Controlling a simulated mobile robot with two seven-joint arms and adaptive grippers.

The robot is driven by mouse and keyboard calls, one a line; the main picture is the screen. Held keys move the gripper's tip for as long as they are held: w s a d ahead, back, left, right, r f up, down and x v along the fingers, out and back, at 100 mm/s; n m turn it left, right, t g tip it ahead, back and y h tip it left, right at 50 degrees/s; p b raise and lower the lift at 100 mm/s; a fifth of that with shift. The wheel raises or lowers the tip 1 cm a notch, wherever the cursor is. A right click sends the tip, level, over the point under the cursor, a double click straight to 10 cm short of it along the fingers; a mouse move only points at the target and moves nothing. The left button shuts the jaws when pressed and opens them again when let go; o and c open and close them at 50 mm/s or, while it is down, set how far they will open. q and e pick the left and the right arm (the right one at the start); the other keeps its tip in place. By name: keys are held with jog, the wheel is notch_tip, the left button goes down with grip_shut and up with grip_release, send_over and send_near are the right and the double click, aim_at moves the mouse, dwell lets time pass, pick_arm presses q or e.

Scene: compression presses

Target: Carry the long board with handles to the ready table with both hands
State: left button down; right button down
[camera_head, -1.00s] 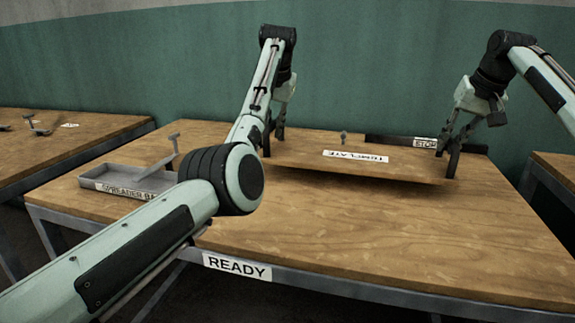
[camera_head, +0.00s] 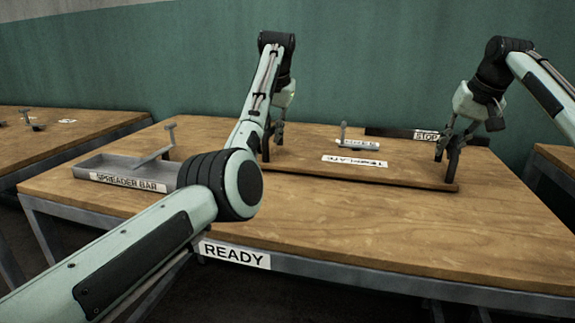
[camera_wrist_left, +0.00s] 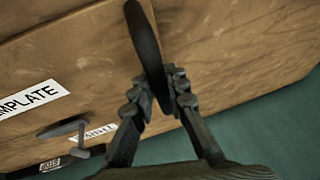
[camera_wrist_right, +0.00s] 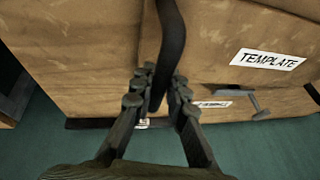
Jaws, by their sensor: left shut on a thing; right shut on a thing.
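The long wooden board (camera_head: 415,175), labelled TEMPLATE, lies low and nearly flat over the ready table (camera_head: 400,245) in the head view; I cannot tell whether it touches the top. My left gripper (camera_head: 272,140) is shut on the dark handle at the board's left end; that handle also shows in the left wrist view (camera_wrist_left: 146,40). My right gripper (camera_head: 449,148) is shut on the dark handle at the right end, also in the right wrist view (camera_wrist_right: 172,38). The fingers partly cover both handles.
A dark stop bar (camera_head: 385,132) labelled STOP lies along the table's back edge. A grey SPREADER BAR tray (camera_head: 100,165) sits at the table's left. The table's front is clear.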

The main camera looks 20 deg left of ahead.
pick_arm(q)
jog(key=c, duration=2)
grip_release()
jog(key=shift+f, duration=0.35)
pick_arm(e)
jog(key=c, duration=2)
grip_release()
jog(key=shift+f, duration=0.4)
pick_arm(q)
jog(key=o, duration=0.5)
jog(key=shift+r, duration=0.15)
pick_arm(e)
jog(key=o, duration=0.5)
jog(key=shift+r, duration=0.2)
pick_arm(q)
jog(key=v, duration=1.2)
pick_arm(e)
jog(key=v, duration=1.2)
